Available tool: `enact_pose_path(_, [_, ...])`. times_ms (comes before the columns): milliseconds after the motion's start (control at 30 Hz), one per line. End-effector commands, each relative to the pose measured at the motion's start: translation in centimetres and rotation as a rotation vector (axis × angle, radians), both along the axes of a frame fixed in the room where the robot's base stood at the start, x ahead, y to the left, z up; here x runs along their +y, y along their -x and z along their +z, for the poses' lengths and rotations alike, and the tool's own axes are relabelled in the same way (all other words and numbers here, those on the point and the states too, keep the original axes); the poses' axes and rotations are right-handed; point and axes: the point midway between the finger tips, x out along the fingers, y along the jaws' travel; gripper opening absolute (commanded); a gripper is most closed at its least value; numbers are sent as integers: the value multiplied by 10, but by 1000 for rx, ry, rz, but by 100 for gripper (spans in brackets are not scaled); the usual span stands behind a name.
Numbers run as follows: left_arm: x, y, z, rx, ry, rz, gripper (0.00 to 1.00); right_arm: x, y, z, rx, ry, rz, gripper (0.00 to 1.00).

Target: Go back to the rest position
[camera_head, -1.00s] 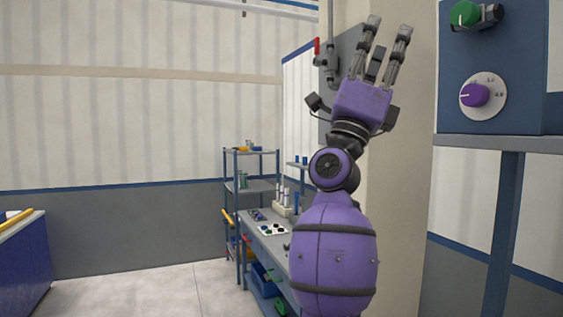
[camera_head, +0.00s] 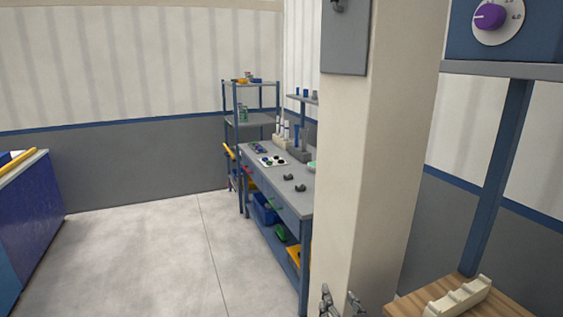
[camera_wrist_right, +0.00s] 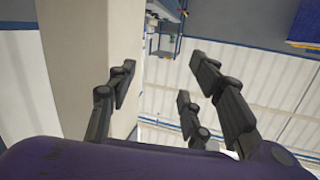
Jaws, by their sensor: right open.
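My right gripper (camera_head: 339,299) shows only as grey fingertips at the bottom edge of the head view, in front of the foot of the cream pillar. In the right wrist view the right gripper (camera_wrist_right: 165,78) has its dark fingers spread apart, with nothing between them. The purple palm fills the bottom of that view. My left gripper is in neither view. No pipe is held in the right gripper.
A cream pillar (camera_head: 373,150) stands close ahead. At right are a wooden surface (camera_head: 408,304) with a notched cream holder (camera_head: 460,298) and a blue post (camera_head: 500,170). A grey workbench (camera_head: 285,187) stands behind the pillar. The floor (camera_head: 150,250) at left is clear.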

Motion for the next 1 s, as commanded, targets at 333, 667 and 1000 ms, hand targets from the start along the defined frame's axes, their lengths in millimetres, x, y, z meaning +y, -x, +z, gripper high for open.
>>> enact_pose_path(333, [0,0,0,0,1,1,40,-26,197,-187,414,128,-2,47])
enact_pose_path(667, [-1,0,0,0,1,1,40,-44,321,-250,622,131,-26,47])
enact_pose_path(1000, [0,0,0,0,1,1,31,-45,328,-253,633,130,-30,36])
